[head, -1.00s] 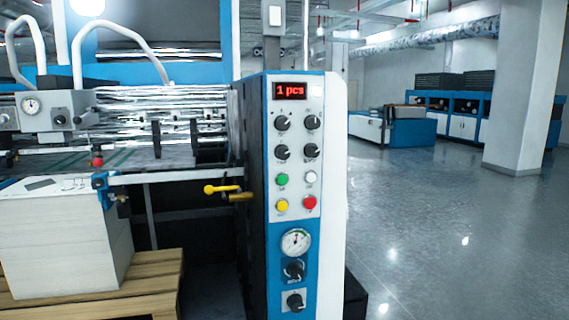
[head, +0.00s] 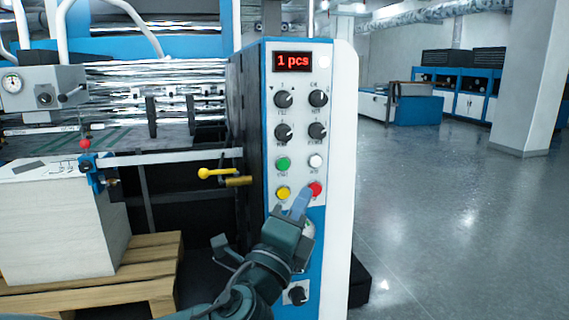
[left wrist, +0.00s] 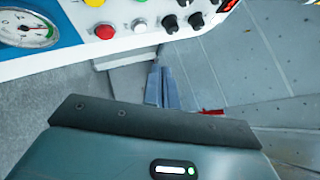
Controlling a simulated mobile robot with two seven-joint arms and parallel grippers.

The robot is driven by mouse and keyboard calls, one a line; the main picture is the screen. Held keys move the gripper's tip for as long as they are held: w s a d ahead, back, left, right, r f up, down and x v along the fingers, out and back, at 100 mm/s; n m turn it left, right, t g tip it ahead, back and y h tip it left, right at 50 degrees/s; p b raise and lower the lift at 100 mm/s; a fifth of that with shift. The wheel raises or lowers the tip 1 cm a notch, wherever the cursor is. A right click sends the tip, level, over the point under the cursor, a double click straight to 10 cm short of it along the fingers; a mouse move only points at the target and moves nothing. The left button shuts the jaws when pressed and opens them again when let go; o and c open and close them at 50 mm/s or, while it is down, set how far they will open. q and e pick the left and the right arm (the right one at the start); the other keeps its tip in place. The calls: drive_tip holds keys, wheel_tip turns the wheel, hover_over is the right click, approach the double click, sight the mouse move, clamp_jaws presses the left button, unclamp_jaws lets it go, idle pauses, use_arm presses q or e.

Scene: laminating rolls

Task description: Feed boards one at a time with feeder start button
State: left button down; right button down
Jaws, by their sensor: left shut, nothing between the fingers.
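The machine's control panel (head: 270,110) faces me, with a red display (head: 292,61) reading "1 pcs". Below its knobs are a green button (head: 283,164), a white button (head: 315,161), a yellow button (head: 283,193) and a red button (head: 315,189). Their labels are too small to read. My left gripper (head: 301,202) is shut and empty, its fingertips just below the yellow and red buttons in the head view. In the left wrist view its fingers (left wrist: 162,88) show apart from the red button (left wrist: 105,31). The board stack (head: 62,235) stands at left. My right gripper is out of view.
A yellow-handled lever (head: 217,173) sticks out left of the panel. A wooden pallet (head: 150,270) bears the stack. The gauge (left wrist: 25,28) is partly hidden behind my gripper in the head view. The floor (head: 440,220) at right is open, with a pillar beyond.

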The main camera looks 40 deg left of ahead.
sight(283, 164)
use_arm(q)
drive_tip(key=shift+s+a+r, duration=0.15)
drive_tip(key=shift+a+r, duration=0.05)
drive_tip(key=shift+r, duration=0.65)
drive_tip(key=shift+w+a+b, duration=0.35)
drive_tip(key=shift+w+a, duration=1.1)
drive_tip(key=shift+a, duration=0.25)
drive_tip(key=shift+w+a+b, duration=0.35)
drive_tip(key=shift+w+a, duration=1.05)
drive_tip(key=shift+a, duration=0.25)
drive_tip(key=shift+w+a+f, duration=0.1)
drive_tip(key=shift+w+a, duration=0.2)
